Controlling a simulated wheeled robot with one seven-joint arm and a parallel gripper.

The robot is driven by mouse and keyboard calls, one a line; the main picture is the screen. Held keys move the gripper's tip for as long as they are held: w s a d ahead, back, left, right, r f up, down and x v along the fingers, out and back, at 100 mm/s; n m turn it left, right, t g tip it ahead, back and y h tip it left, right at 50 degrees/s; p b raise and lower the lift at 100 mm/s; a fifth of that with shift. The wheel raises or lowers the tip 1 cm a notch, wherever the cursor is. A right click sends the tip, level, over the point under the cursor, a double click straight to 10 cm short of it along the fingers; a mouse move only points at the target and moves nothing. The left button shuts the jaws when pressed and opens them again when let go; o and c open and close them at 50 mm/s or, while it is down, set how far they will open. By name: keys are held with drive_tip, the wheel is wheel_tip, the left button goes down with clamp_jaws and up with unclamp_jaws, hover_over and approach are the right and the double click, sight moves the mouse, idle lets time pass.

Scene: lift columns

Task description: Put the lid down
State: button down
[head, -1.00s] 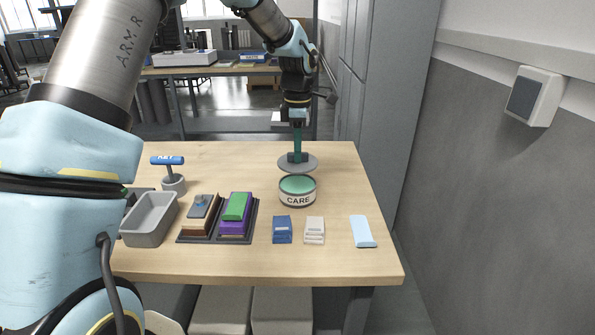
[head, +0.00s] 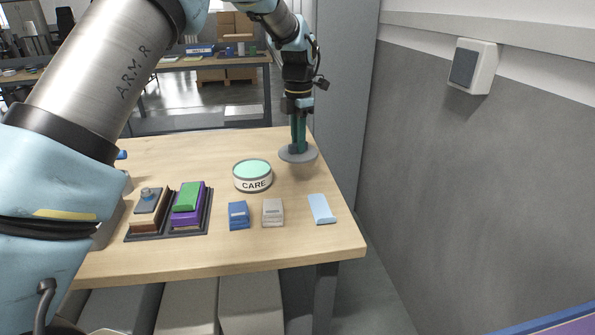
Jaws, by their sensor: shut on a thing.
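The lid (head: 286,155) is a flat grey disc with a raised knob. My gripper (head: 299,147) is shut on it from above, with the fingers pointing down. The tin is uncovered and shows a pale green inside. The lid looks level and at or just above the table top; I cannot tell whether it touches.
A dark tray (head: 211,224) at left holds a green-and-purple block (head: 187,204) and a brown one (head: 148,209). A grey cabinet (head: 344,80) rises beyond the right edge.

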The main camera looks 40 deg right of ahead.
drive_tip(key=shift+f+p, duration=0.85)
drive_tip(key=shift+f, duration=2.85)
drive_tip(key=shift+f, duration=0.1)
drive_tip(key=c, duration=0.8)
unclamp_jaws()
wheel_tip(320, 180, up, 12)
drive_tip(key=b, duration=0.2)
drive_tip(key=shift+b, duration=0.3)
